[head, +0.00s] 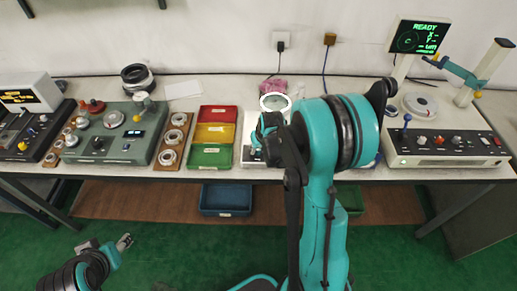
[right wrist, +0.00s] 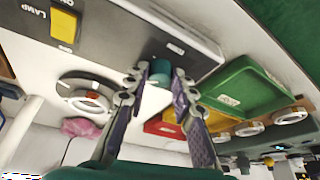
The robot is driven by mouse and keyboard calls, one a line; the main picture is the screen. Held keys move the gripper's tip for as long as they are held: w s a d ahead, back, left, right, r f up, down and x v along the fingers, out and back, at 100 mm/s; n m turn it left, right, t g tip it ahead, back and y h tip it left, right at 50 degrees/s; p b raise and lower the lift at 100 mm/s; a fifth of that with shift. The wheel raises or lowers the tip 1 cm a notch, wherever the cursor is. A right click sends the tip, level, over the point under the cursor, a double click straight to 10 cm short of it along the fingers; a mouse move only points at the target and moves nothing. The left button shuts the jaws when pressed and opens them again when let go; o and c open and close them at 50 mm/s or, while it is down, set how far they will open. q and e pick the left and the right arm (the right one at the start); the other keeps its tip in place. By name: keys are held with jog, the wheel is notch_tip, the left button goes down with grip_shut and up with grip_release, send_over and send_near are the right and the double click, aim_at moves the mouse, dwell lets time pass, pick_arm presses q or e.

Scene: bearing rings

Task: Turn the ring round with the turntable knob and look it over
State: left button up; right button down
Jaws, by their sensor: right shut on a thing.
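The turntable knob is a small teal cylinder (right wrist: 168,73) in the right wrist view. My right gripper (right wrist: 160,80) is shut on it, one finger on each side. In the head view my right gripper (head: 264,140) is mostly hidden by my own arm. In the right wrist view a pale ring (right wrist: 88,101) with a small label lies beside a dark curved band, left of the fingers. In the head view a round pale-rimmed piece (head: 274,102) shows just behind my gripper. My left gripper (head: 125,243) is low at the left, away from the table; its opening is unclear.
Red, yellow and green trays (head: 211,156) stand left of the turntable station. A yellow lamp switch (right wrist: 65,27) shows in the wrist view. A gauge unit (head: 118,135) is farther left, and a console with a READY screen (head: 418,37) stands right. A pink cloth-like thing (head: 273,87) lies behind.

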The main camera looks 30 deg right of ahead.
jog(key=shift+m, duration=0.3)
jog(key=shift+w+a+m+g+h+b, duration=0.2)
jog(key=shift+m+h, duration=0.35)
jog(key=shift+m, duration=0.75)
jog(key=shift+s+a+m+g+h+b, duration=0.1)
jog(key=shift+m+g+h+b, duration=0.3)
jog(key=shift+m, duration=0.9)
jog(key=shift+d, duration=0.1)
jog(key=c, duration=1.3)
grip_release()
jog(key=shift+r, duration=0.1)
jog(key=v, duration=1.1)
jog(key=shift+s+a+r, duration=0.25)
jog(key=shift+r, duration=0.05)
